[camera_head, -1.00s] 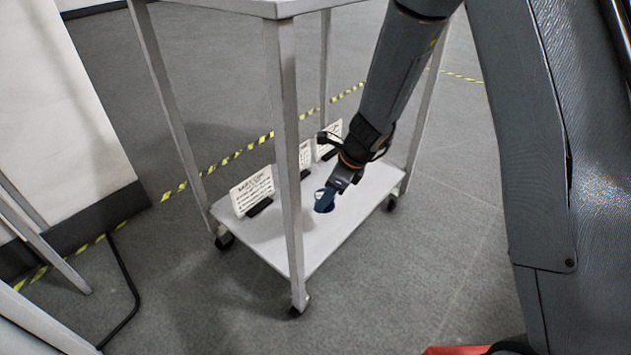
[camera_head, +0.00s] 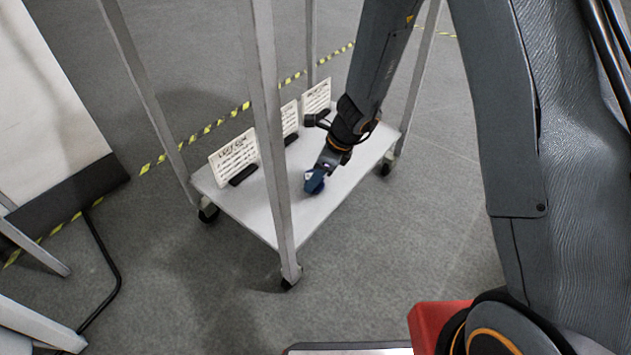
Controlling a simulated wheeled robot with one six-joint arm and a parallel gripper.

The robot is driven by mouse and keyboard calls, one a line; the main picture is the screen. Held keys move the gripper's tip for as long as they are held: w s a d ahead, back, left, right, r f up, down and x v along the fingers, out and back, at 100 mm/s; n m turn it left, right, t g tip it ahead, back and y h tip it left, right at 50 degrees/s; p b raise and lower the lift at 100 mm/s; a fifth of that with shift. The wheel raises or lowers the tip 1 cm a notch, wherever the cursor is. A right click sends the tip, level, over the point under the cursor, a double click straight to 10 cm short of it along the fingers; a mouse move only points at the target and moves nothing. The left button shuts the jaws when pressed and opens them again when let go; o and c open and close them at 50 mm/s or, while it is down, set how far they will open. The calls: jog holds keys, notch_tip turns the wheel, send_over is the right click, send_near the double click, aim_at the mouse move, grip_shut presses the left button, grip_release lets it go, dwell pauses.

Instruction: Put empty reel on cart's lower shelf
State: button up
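The grey cart's lower shelf (camera_head: 352,185) is in the middle of the view. A small dark-blue round thing (camera_head: 315,183) with a pale patch, which looks like the reel, is low over or on the shelf's middle. My gripper (camera_head: 319,176) reaches down between the cart's legs and is right at this blue thing. The fingers are small and partly hidden, so I cannot tell whether they are closed on it. I cannot tell whether the blue thing touches the shelf.
Several label cards, such as the front one (camera_head: 233,158), stand in dark holders along the shelf's back edge. The near cart leg (camera_head: 273,140) rises in front. The shelf's front and right parts are clear. Yellow-black tape (camera_head: 222,121) crosses the floor behind.

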jog(key=shift+f, duration=0.5)
jog(key=shift+f, duration=0.1)
jog(key=o, duration=1.1)
jog(key=p+v, duration=0.7)
jog(key=v, duration=0.5)
